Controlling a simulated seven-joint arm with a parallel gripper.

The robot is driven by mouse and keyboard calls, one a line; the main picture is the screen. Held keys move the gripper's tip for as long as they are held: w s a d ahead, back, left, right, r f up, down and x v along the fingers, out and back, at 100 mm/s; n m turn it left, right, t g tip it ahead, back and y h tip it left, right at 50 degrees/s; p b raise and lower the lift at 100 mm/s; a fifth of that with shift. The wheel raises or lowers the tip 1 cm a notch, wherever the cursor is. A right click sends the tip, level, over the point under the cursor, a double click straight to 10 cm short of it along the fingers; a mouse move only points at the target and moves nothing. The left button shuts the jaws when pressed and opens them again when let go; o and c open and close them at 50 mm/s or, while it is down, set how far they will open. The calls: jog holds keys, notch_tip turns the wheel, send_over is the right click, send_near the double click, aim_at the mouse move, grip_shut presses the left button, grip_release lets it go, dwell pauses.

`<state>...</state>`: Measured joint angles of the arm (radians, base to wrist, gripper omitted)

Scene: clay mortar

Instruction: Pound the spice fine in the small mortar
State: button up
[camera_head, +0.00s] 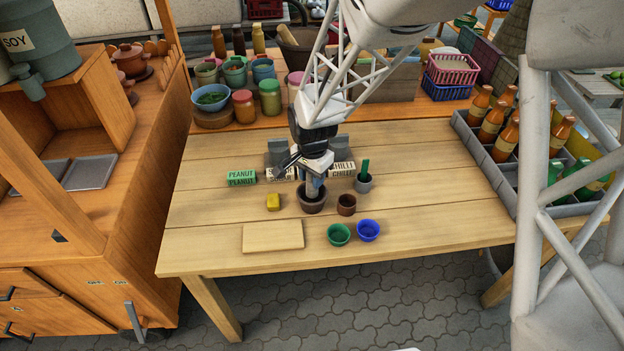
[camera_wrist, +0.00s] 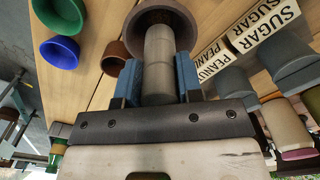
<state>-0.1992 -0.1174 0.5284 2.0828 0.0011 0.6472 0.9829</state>
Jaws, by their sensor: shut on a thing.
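A dark brown clay mortar (camera_head: 312,204) stands on the wooden table; its rim also shows at the top of the wrist view (camera_wrist: 142,18). My gripper (camera_head: 314,178) is above it, pointing down. In the wrist view its blue fingers (camera_wrist: 158,82) are shut on a grey-brown pestle (camera_wrist: 159,55). The pestle's far end goes into the mortar's mouth. Whether it touches the bottom is hidden, and no spice shows inside. A smaller brown cup (camera_head: 346,205) stands just right of the mortar. A grey cup (camera_head: 364,184) with a green stick stands behind that.
A green bowl (camera_head: 339,235) and a blue bowl (camera_head: 368,230) stand in front, to the right. A yellow block (camera_head: 273,202) and a pale board (camera_head: 273,235) lie left. A bottle crate (camera_head: 482,162) is at right.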

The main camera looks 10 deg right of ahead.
jog(key=shift+r, duration=3.75)
jog(key=shift+f, duration=1)
jog(key=shift+f, duration=0.2)
jog(key=shift+f, duration=3.25)
jog(key=shift+f, duration=0.45)
jog(key=shift+f, duration=0.7)
jog(key=shift+r, duration=0.1)
jog(key=shift+r, duration=0.9)
